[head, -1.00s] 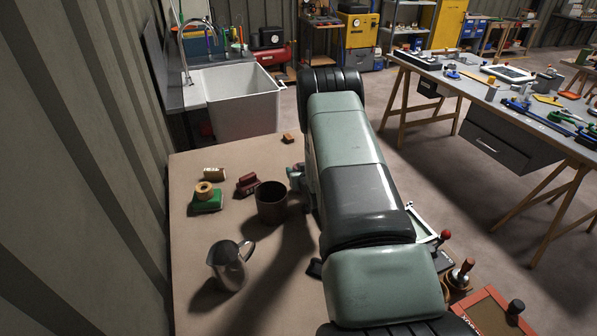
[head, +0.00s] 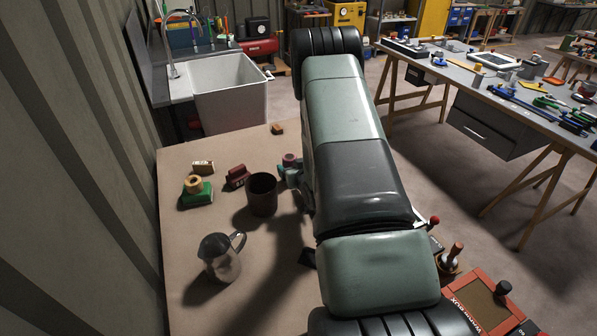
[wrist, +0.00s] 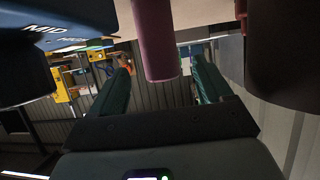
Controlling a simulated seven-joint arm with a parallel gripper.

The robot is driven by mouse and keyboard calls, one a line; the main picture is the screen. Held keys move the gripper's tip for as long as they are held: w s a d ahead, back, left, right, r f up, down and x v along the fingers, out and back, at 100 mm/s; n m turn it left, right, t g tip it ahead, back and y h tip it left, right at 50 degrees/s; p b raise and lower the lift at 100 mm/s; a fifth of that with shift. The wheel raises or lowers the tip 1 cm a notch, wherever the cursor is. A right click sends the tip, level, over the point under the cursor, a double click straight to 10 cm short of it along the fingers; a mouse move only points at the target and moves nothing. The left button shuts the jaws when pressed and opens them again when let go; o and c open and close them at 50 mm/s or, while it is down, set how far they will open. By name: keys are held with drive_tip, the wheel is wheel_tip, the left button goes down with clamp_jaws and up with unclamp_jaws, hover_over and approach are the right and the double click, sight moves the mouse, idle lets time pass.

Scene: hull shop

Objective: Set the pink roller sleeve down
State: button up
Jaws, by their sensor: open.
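The pink roller sleeve (wrist: 155,40) shows in the wrist view between the two spread fingers of my gripper (wrist: 158,70), with its near end hanging into the picture from the table side. The fingers are open, with gaps on both sides of the sleeve. In the head view a small pinkish-red end of the sleeve (head: 289,159) shows just right of the dark brown cup, beside my arm. My arm hides most of the gripper and the sleeve there. I cannot see the sleeve's foot on the table.
The brown cup (head: 262,194) stands close left of the gripper; a metal jug (head: 220,258) is nearer. A dark blue lettered object (wrist: 45,50) is at the wrist view's left. The front-left tabletop (head: 183,240) is bare.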

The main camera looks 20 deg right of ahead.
drive_tip(key=v, duration=0.4)
drive_tip(key=shift+s+r, duration=0.15)
drive_tip(key=shift+s, duration=0.2)
drive_tip(key=s+a+r+g, duration=0.2)
drive_tip(key=a+r, duration=0.2)
drive_tip(key=r, duration=0.9)
drive_tip(key=s+a+r+g, duration=0.1)
drive_tip(key=s+a+r, duration=0.15)
drive_tip(key=r, duration=0.95)
drive_tip(key=s+a+r+g, duration=0.1)
drive_tip(key=s+a+r, duration=0.2)
drive_tip(key=s, duration=0.6)
drive_tip(key=s+a+r+g, duration=0.2)
drive_tip(key=s+a+r, duration=0.1)
drive_tip(key=s, duration=0.6)
drive_tip(key=s+a+r+n+g+y, duration=0.1)
drive_tip(key=s+a+r, duration=0.2)
drive_tip(key=s, duration=0.6)
wheel_tip(320, 180, up, 2)
drive_tip(key=shift+a+g, duration=0.3)
drive_tip(key=shift+a, duration=0.05)
